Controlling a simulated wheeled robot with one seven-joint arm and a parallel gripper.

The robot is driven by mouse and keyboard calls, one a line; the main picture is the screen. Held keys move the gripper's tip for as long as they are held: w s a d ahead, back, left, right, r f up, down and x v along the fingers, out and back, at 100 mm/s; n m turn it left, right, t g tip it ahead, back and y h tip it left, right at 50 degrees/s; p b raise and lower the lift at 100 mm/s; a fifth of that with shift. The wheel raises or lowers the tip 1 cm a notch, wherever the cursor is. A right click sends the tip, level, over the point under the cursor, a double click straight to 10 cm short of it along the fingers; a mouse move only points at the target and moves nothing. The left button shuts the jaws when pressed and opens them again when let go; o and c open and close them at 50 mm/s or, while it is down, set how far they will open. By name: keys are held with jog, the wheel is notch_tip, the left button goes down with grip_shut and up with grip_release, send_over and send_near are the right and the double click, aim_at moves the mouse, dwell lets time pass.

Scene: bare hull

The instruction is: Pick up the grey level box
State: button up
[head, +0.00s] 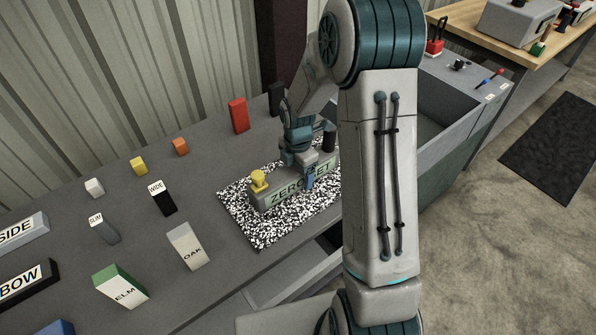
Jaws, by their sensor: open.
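A long grey box (262,199) with a green label reading roughly "ZERO SET" lies on a black-and-white speckled mat (262,236). It looks like the grey level box. A yellow knob (258,180) stands on its left end. My gripper (309,177) points down over the right part of the box, with a blue finger in front of its labelled face. The far finger is hidden, and I cannot tell whether the fingers touch the box. My arm covers the area right of the mat.
Several small blocks stand left of the mat, including an "OAK" block (188,246) and a "WIDE" block (162,197). A red block (238,115) stands behind. A corrugated wall (120,80) bounds the back. Bare grey bench top (205,180) shows left of the mat.

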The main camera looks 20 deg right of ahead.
jog(key=c, duration=1.5)
jog(key=shift+r, duration=0.1)
